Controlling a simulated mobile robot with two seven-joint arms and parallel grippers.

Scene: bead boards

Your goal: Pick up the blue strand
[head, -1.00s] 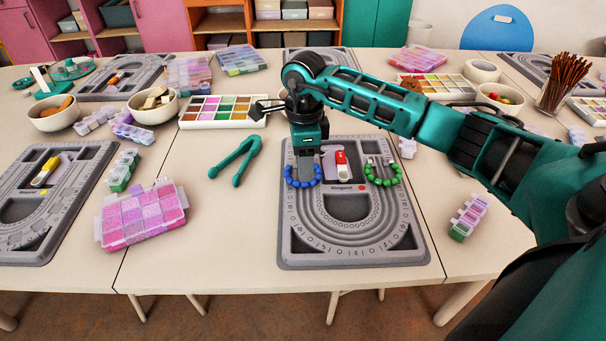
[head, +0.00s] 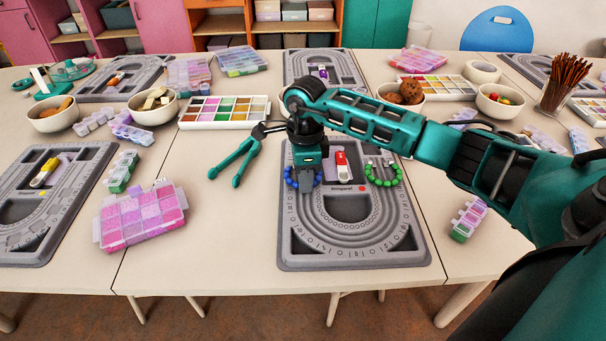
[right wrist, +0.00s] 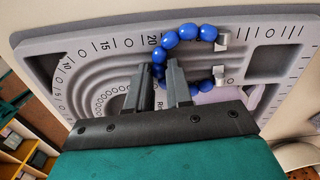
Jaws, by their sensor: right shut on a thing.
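The blue strand (head: 289,178) is a U-shaped row of round beads on the left part of the middle grey bead board (head: 410,252). In the right wrist view the blue strand (right wrist: 188,32) curves beyond my fingers, with a silvery end piece at each end. My right gripper (head: 306,188) points down over the strand and hides its middle in the head view. In the right wrist view my right gripper (right wrist: 161,72) is shut on the strand, with a blue bead between its fingertips. I cannot tell whether the strand is clear of the board. My left gripper is not in view.
A green strand (head: 383,181) lies on the same board, right of a red-and-white item (head: 342,165). Teal pliers (head: 236,163) lie left of the board. A pink bead box (head: 142,218) stands further left. The table's front edge is clear.

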